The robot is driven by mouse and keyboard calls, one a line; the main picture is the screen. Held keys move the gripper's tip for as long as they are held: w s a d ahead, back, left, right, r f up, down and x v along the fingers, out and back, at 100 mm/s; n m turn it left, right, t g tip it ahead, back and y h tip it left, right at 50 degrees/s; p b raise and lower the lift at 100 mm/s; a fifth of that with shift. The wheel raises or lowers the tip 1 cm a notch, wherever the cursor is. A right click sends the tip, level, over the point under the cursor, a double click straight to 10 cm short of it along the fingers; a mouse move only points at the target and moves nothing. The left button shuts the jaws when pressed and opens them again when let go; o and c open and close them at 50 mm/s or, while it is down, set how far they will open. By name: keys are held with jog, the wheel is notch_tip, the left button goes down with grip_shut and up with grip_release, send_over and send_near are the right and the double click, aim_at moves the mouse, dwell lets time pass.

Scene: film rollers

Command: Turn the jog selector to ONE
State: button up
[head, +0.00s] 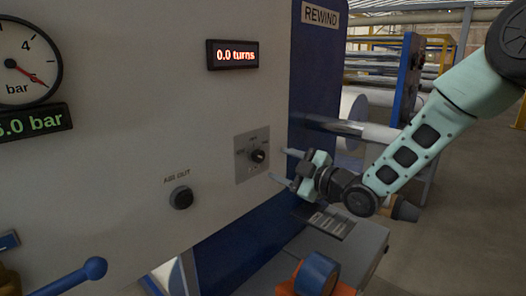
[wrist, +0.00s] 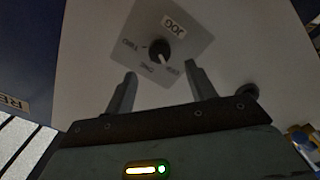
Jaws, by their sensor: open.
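The jog selector (head: 258,156) is a black knob on a grey square plate (head: 243,172) on the cream panel. In the wrist view the knob (wrist: 159,50) appears near the top, with the JOG label upside down above it. Its pale pointer mark points down and slightly right there, toward the right-hand one of the small position labels, which are too blurred to read surely. My gripper (head: 279,165) is open and empty, just right of the plate and apart from the knob. In the wrist view its two fingers (wrist: 160,69) point at the knob, one to each side below it.
A black AIR OUT knob (head: 181,198) sits lower left on the panel. A red display (head: 233,55) reads 0.0 turns. A blue lever (head: 80,275) sticks out at lower left. A grey ledge (head: 345,250) with a blue roll (head: 317,274) is below my gripper.

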aim_at(262, 157)
jog(key=p+x, duration=0.2)
jog(key=x, duration=0.5)
jog(key=shift+a+f, duration=0.1)
jog(key=shift+a, duration=0.05)
jog(key=c, duration=1)
